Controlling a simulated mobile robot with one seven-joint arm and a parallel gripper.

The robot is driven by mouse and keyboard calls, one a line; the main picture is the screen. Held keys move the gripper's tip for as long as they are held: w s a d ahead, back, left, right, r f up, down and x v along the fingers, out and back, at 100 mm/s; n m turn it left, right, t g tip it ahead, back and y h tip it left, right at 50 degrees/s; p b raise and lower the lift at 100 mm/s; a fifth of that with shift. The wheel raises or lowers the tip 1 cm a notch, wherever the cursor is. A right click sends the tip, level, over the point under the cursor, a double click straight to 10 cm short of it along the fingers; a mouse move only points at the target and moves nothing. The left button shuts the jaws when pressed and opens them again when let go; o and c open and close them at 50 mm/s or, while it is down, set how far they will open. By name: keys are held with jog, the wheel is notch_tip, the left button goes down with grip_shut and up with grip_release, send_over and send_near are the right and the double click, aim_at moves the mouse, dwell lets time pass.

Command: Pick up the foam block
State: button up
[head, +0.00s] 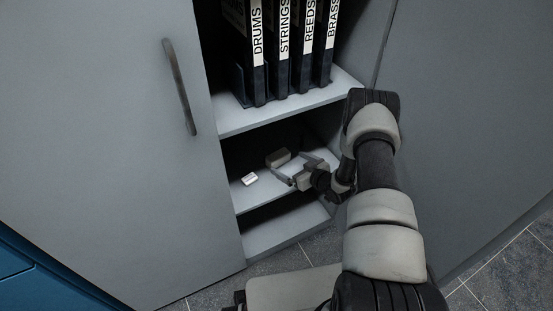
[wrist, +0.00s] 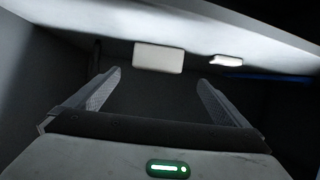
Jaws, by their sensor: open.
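A pale grey-beige block (head: 278,157), which looks like the foam block, rests on the cabinet's middle shelf. My gripper (head: 287,165) reaches into this shelf bay from the right, with its fingers spread and nothing between them. In the wrist view the block (wrist: 158,57) is roughly centred between the two fingers and lies beyond the fingertips (wrist: 160,77). I see no contact between the fingers and the block.
A smaller white object (head: 250,179) lies near the shelf's front left; it also shows in the wrist view (wrist: 226,60). Labelled binders (head: 283,50) stand on the shelf above. The cabinet door (head: 110,130) is at the left. The lower shelf (head: 285,230) looks empty.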

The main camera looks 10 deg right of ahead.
aim_at(280, 159)
jog(key=b+x, duration=0.1)
jog(key=x, duration=0.6)
jog(key=shift+f+b, duration=0.2)
jog(key=shift+b, duration=0.15)
jog(key=b+x, duration=0.1)
jog(key=x, duration=0.2)
jog(key=b+x, duration=0.1)
jog(key=x, duration=0.2)
jog(key=shift+w+d+r, duration=0.1)
jog(key=shift+w+d, duration=0.1)
jog(key=shift+w, duration=0.1)
jog(key=shift+r, duration=0.1)
jog(key=c, duration=1.1)
